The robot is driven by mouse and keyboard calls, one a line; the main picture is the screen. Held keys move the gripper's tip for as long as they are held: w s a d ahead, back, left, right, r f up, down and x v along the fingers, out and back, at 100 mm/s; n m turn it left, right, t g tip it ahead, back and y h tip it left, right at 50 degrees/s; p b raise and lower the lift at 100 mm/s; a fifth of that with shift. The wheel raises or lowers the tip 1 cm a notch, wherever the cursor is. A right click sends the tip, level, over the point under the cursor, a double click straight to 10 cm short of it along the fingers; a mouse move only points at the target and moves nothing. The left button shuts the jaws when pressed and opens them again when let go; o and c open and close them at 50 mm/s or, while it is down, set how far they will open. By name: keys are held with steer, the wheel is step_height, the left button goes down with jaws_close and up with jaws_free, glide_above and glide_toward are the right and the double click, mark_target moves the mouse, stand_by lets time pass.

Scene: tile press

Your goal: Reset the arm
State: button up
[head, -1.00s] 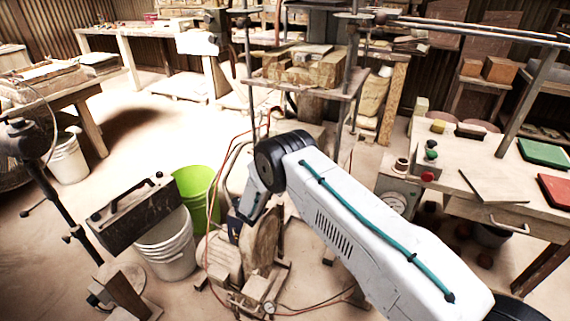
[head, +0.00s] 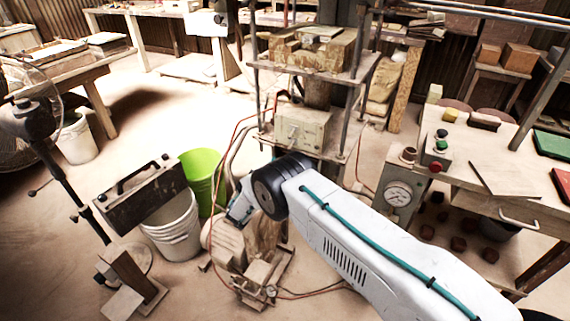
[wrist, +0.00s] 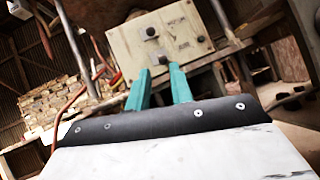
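My arm, white with a teal cable, reaches from the lower right of the head view to a black joint. My gripper (wrist: 160,70) shows in the wrist view as two teal fingers with a gap between them, which looks open and empty. In the head view its fingertips cannot be made out clearly. Beyond the fingers is a cream control box (wrist: 163,40) with dark knobs and lettering. It also shows in the head view (head: 301,128), on the press frame above and right of the black joint. I see no contact between fingers and box.
A green bucket (head: 203,178) and white buckets (head: 173,232) stand left of my arm. A gauge box (head: 398,195) and a workbench (head: 470,165) are at right. The press table (head: 340,72) stands behind. Hoses run near my arm. Open floor lies at left.

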steer(key=shift+w+d, duration=0.15)
steer(key=s+d+f+g, duration=0.2)
steer(key=d+f+g, duration=0.1)
steer(key=d+f, duration=0.15)
steer(key=s+d+r+m+g+y, duration=0.1)
steer(key=s+d+r+m+g, duration=0.5)
steer(key=d+g, duration=0.35)
steer(key=s+d+r+m+g+y, duration=0.3)
steer(key=s+d+r+m+g, duration=0.15)
steer(key=s+r, duration=0.3)
steer(key=s+d+r+m+g+y, duration=0.3)
steer(key=s+d+r, duration=0.25)
steer(key=r, duration=0.35)
steer(key=s+d+r+m+t+y, duration=0.1)
steer(key=s+r+m+y, duration=0.2)
steer(key=s, duration=0.6)
steer(key=s+d+r+m+t+y, duration=0.1)
steer(key=s+d+r+m+y, duration=0.1)
steer(key=s+r, duration=0.5)
steer(key=s+d+r+m+t+y, duration=0.2)
steer(key=s+r+m+y, duration=0.3)
steer(key=s, duration=0.7)
steer(key=shift+y, duration=0.4)
steer(key=shift+r, duration=0.1)
